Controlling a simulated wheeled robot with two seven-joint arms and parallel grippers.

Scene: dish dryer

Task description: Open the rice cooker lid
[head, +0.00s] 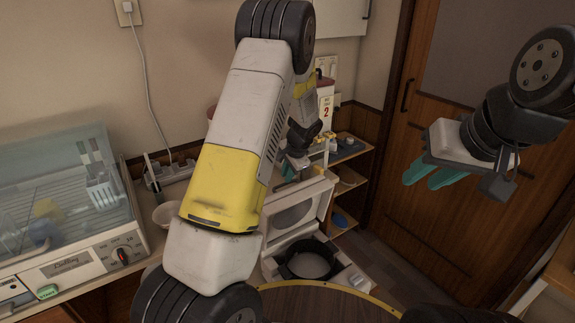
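The rice cooker (340,277) is a white appliance with a dark round pot opening (308,262), low in the middle of the head view. Its lid (318,206) stands raised at the back, and the inside of the pot shows. My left arm crosses in front and hides part of the cooker's left side. My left gripper (306,166) is above and behind the raised lid, partly hidden by my arm; I cannot tell whether it touches the lid or how wide it is. My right gripper (423,184), with teal fingers, is open and empty in the air before the wooden door.
A dish dryer (80,262) with a clear cover stands on the left counter. A small white bowl (166,214) is beside it. Wooden shelves (352,185) stand behind the cooker. A round wooden surface (325,304) is in front. A wooden door (400,225) is at right.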

